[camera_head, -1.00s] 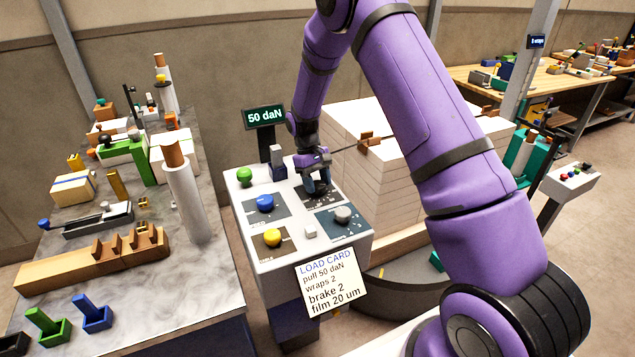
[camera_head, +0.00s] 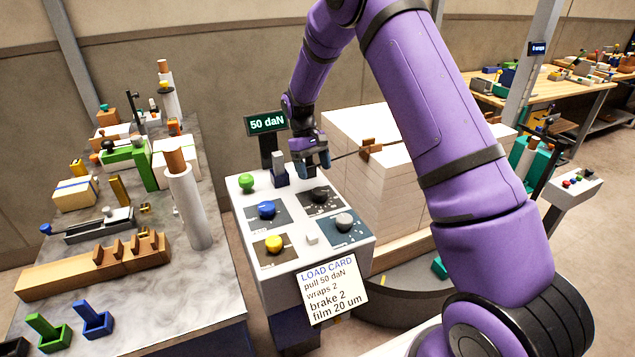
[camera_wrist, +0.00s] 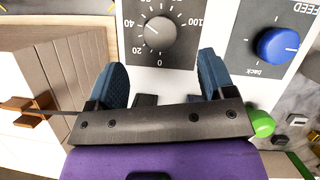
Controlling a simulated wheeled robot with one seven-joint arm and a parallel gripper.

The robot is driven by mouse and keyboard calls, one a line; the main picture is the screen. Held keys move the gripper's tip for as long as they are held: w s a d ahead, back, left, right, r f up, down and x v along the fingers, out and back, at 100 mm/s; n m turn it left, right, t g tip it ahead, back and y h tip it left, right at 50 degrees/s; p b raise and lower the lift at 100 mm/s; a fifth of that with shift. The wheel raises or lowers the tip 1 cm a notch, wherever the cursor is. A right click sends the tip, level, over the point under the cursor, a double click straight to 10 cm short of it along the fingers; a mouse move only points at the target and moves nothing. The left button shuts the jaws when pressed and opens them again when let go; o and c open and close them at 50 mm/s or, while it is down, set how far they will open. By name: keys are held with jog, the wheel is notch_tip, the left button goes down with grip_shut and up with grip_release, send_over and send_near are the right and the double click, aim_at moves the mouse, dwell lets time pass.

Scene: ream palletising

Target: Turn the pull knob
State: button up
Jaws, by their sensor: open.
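The pull knob (camera_head: 321,194) is dark grey and sits at the back right of the white control panel. In the wrist view the knob (camera_wrist: 160,32) shows a scale from 0 to 100, and its white pointer mark faces upper left, near and just past 40. The display (camera_head: 266,122) behind the panel reads "50 daN". The load card (camera_head: 331,287) on the panel's front reads "pull 50 daN". My gripper (camera_head: 312,165) is open and empty above the knob, apart from it. In the wrist view my gripper's blue fingertips (camera_wrist: 161,72) stand wide apart, below the knob in the picture.
The panel also bears a blue knob (camera_head: 266,209), a yellow knob (camera_head: 274,243), a light grey knob (camera_head: 344,221) and a green button (camera_head: 246,182). A stack of white reams (camera_head: 370,190) stands close on the right. A cluttered marble table (camera_head: 150,285) is on the left.

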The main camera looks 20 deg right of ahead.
jog(key=shift+v, duration=2.1)
jog(key=s+r+m+t, duration=0.1)
jog(key=s+r+t, duration=0.1)
jog(key=s+r, duration=0.75)
jog(key=s+r+t, duration=0.3)
jog(key=s+r, duration=0.4)
jog(key=r, duration=0.6)
jog(key=s+r+t, duration=0.1)
jog(key=s+t, duration=0.1)
jog(key=s, duration=0.9)
jog(key=s+r+m+t+y, duration=0.1)
jog(key=s+t, duration=0.1)
jog(key=s, duration=1)
jog(key=shift+s+r+m+t, duration=0.2)
jog(key=shift+r+m+t, duration=0.1)
jog(key=shift+r, duration=0.1)
